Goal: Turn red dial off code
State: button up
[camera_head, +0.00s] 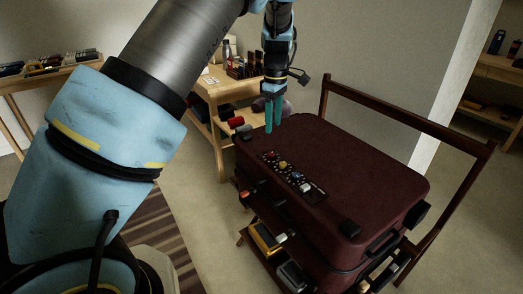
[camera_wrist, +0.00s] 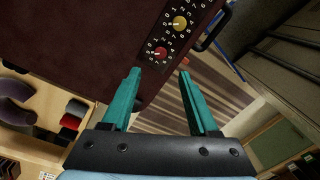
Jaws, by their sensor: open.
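A dark red suitcase (camera_head: 350,165) lies flat on a wooden stand, with a black dial panel (camera_head: 292,178) on its top. The red dial (camera_wrist: 160,53) shows in the wrist view with numbers around it, and beyond it is the yellow dial (camera_wrist: 180,23). In the head view the red dial (camera_head: 269,157) sits at the panel's far left end. My gripper (camera_head: 273,128) points down above the suitcase's far left corner. In the wrist view its teal fingers (camera_wrist: 160,74) are open and empty, with the red dial showing between and just beyond their tips. The fingers seem apart from the dial.
A wooden rail (camera_head: 400,112) rises behind the suitcase. A wooden side table (camera_head: 222,90) with bottles and small items stands at the back. Boxes (camera_head: 266,236) sit on the shelf below the suitcase. A striped rug (camera_head: 165,235) lies at left.

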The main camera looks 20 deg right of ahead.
aim_at(272, 154)
jog(key=f, duration=0.5)
jog(key=f+p, duration=0.1)
jog(key=f, duration=0.4)
jog(key=shift+s+a+f+p, duration=0.1)
jog(key=shift+s+a+p, duration=0.1)
jog(key=shift+p, duration=0.1)
grip_shut()
